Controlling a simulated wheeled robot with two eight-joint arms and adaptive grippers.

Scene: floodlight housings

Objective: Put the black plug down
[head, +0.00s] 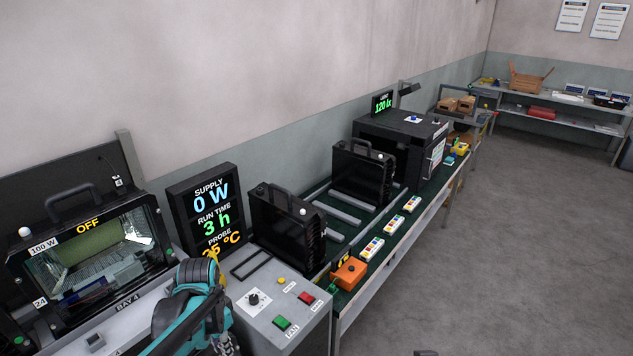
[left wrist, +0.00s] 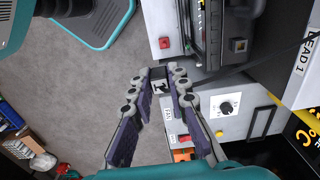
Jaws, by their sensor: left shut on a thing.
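My left gripper (left wrist: 164,76) is shut on the black plug (left wrist: 160,87), a small dark block with a pale mark, seen between the fingertips in the left wrist view. A black cable (left wrist: 215,76) runs to the right from near the fingertips. In the head view my left gripper (head: 225,343) is at the bottom edge, in front of the grey control panel (head: 258,318), and its fingers are mostly cut off. The plug cannot be made out there. Whether the plug touches a surface is unclear. My right gripper is not in view.
The glass-fronted BAY 4 housing (head: 95,250) is at the left, beside the SUPPLY display (head: 207,210). The panel carries a knob (head: 253,298) and a green button (head: 282,323). Black floodlight housings (head: 287,228) and an orange box (head: 349,273) stand on the green bench. The floor right is clear.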

